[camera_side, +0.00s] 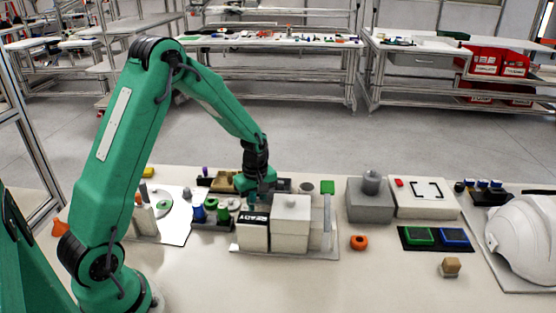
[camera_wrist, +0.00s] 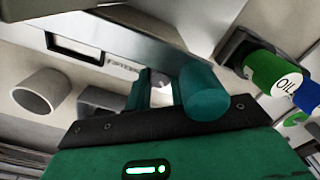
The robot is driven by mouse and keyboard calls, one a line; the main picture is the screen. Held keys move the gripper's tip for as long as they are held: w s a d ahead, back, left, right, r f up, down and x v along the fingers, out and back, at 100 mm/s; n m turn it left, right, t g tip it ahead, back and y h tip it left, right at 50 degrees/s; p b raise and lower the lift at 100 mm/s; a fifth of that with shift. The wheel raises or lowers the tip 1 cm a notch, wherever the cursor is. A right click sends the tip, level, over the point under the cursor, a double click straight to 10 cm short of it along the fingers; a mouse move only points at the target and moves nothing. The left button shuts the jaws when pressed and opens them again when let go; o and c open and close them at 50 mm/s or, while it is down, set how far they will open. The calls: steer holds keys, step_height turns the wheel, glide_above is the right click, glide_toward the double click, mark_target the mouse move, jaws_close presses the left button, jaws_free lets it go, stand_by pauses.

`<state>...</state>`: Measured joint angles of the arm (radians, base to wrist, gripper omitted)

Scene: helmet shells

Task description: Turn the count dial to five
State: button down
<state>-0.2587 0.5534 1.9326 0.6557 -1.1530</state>
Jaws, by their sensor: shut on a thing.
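In the side view my gripper (camera_side: 253,200) points down behind the white box marked READY (camera_side: 253,231), and its fingertips are partly hidden there. In the wrist view my gripper (camera_wrist: 166,88) has its teal fingers close around a small pale thing (camera_wrist: 161,84). It looks like the count dial, mostly covered by the fingers. No numbers or pointer can be read on it, so its setting cannot be told.
A green bottle marked OIL (camera_wrist: 275,75) is right of the fingers in the wrist view. A hollow pale cylinder (camera_wrist: 41,92) is at left. In the side view a grey block (camera_side: 370,205) and white helmet shell (camera_side: 525,240) stand right.

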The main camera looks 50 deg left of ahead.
steer(key=shift+n, duration=0.3)
steer(key=c, duration=1.2)
jaws_free()
steer(key=shift+c, duration=0.2)
steer(key=shift+r, duration=0.2)
steer(key=shift+r, duration=3.8)
